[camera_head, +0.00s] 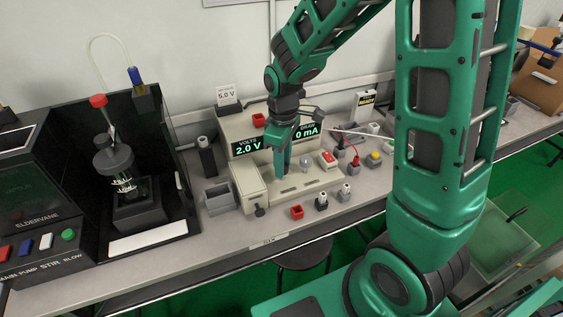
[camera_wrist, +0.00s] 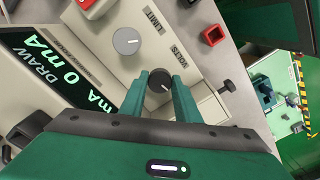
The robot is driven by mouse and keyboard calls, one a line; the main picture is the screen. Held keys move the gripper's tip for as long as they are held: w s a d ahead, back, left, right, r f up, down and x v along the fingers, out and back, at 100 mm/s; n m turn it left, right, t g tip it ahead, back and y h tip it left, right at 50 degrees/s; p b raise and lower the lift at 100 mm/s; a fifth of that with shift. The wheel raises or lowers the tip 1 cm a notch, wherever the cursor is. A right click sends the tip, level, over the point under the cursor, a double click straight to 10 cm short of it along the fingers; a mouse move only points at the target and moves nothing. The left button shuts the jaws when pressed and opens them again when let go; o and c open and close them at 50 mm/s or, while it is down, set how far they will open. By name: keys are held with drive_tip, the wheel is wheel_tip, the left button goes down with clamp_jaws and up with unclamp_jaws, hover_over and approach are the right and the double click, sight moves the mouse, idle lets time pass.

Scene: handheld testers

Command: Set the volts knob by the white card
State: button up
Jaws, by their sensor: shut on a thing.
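The volts knob (camera_wrist: 159,80) is dark and round, beside the printed VOLTS label on the beige supply's front ledge. My gripper (camera_wrist: 160,90) points down with one finger on each side of the knob, shut on it. In the head view my gripper (camera_head: 282,170) hides the knob. The green volts display (camera_head: 248,146) reads 2.0 V, and the draw display (camera_head: 306,132) reads 0 mA.
A grey limit knob (camera_wrist: 126,40) sits close to my fingers. A red switch (camera_head: 328,159) is to the right on the ledge. A red block (camera_head: 297,211) and dark plugs (camera_head: 321,202) stand in front. A grey open box (camera_head: 219,196) is at left.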

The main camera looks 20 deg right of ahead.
drive_tip(key=m, duration=0.7)
drive_tip(key=shift+w+r, duration=0.1)
drive_tip(key=shift+w, duration=0.2)
drive_tip(key=m, duration=0.6)
drive_tip(key=shift+m, duration=0.4)
drive_tip(key=m, duration=0.5)
drive_tip(key=shift+a, duration=0.1)
drive_tip(key=shift+m, duration=2.5)
drive_tip(key=o, duration=1)
drive_tip(key=shift+o, duration=0.2)
drive_tip(key=shift+s, duration=0.1)
